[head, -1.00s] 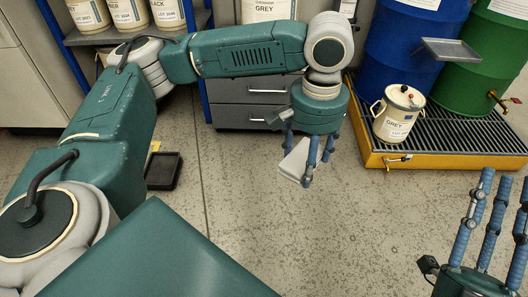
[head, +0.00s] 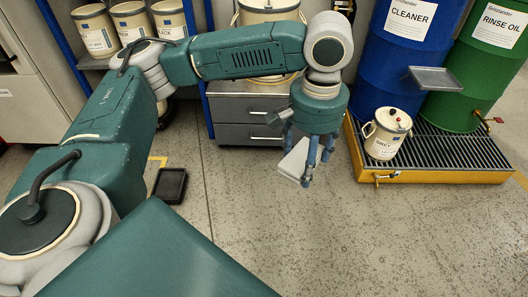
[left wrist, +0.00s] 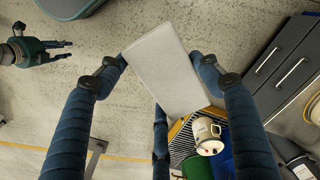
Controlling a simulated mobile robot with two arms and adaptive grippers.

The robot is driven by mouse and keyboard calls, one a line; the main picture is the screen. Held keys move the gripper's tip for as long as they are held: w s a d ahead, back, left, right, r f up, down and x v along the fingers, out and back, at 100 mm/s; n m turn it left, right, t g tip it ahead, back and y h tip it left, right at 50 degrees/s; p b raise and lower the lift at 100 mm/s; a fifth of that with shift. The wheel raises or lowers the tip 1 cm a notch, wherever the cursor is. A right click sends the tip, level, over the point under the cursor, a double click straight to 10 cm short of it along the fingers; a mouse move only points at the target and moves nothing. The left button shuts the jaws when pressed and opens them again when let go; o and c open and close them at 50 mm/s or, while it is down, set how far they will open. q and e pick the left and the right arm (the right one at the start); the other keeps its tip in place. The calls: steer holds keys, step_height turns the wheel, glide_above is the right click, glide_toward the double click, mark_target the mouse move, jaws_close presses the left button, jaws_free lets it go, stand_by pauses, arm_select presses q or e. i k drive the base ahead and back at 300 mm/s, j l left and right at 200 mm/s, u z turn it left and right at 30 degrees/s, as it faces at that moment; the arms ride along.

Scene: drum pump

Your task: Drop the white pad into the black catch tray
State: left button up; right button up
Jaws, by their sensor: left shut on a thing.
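My left gripper (head: 309,176) hangs above the floor in the head view. It is shut on the white pad (head: 292,162), a pale flat block held tilted between its fingers. The pad (left wrist: 165,68) also fills the middle of the left wrist view, between the blue fingers. The black catch tray (head: 170,186) lies on the floor, left of the left gripper and well apart from it. It looks empty. My right gripper (left wrist: 66,50) shows at the upper left of the left wrist view, with its fingers apart and nothing between them. It is outside the head view.
A yellow spill pallet (head: 440,177) at the right bears a grey-labelled pail (head: 385,140), a blue drum (head: 395,70) and a green drum (head: 470,85). Grey drawers (head: 245,122) stand behind the left gripper. The floor (head: 260,225) between tray and pallet is clear.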

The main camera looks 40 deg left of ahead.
mark_target(166, 186)
steer(key=u, duration=2.15)
steer(key=i+l, duration=0.2)
steer(key=i, duration=0.35)
steer(key=i+l+u, duration=0.15)
steer(key=i, duration=0.4)
steer(key=i+l, duration=0.35)
steer(key=i, duration=0.15)
steer(key=i+l+u, duration=0.15)
steer(key=i, duration=0.4)
steer(key=l, duration=0.15)
